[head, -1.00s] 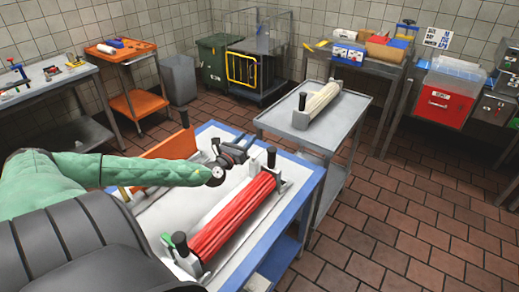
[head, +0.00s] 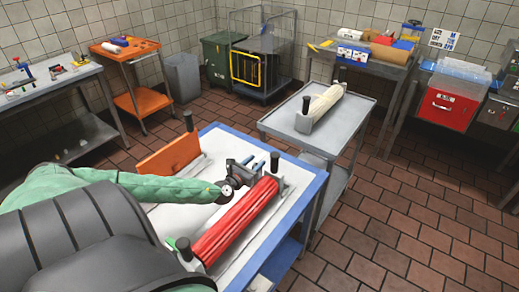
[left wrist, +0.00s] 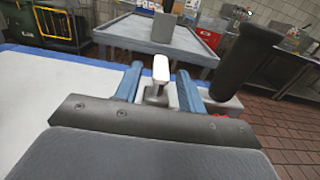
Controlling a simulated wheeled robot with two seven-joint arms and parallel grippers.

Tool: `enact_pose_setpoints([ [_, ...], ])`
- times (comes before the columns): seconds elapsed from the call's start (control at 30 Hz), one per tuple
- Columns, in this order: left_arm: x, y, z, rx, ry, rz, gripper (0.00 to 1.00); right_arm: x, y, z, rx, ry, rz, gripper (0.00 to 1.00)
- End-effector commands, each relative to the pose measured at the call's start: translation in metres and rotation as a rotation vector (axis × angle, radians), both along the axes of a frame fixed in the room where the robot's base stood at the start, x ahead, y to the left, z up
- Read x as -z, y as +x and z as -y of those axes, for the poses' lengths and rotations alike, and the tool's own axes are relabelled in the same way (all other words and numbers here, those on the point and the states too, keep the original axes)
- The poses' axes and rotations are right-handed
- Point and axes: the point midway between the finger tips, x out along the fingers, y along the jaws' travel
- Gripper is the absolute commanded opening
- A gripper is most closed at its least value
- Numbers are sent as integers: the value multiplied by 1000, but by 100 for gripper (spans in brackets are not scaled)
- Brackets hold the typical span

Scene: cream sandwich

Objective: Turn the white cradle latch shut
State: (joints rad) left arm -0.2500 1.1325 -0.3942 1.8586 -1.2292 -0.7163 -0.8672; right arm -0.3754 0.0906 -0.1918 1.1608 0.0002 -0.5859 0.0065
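A red roll (head: 235,222) lies in a cradle on the blue-edged table, with an upright black post at each end. In the left wrist view the white cradle latch (left wrist: 161,69) stands upright on a grey base near the far black post (left wrist: 246,57). My left gripper (left wrist: 157,84) is open, its two blue fingers on either side of the latch with gaps showing. In the head view the left gripper (head: 262,163) is beside the far end of the red roll, and the latch is hard to make out there. My right gripper is not in view.
The blue-edged table (head: 300,190) also carries an orange panel (head: 168,156). A grey cart (head: 352,125) with a cream roll (head: 325,102) in a similar cradle stands just beyond. The tiled floor to the right is clear.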

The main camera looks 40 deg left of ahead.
Motion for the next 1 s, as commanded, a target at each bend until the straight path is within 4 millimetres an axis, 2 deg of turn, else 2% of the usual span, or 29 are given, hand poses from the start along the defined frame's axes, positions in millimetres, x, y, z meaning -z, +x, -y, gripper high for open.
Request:
enact_pose_setpoints([
  [0.3,-1,25,-3,0,-1,1,40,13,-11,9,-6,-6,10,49],
  [0.77,0,31,-3,0,0,0,40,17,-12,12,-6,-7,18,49],
  [0.97,0,31,-3,0,0,0,1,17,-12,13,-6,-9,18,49],
  [1.0,0,31,-3,0,0,0,0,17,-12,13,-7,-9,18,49],
])
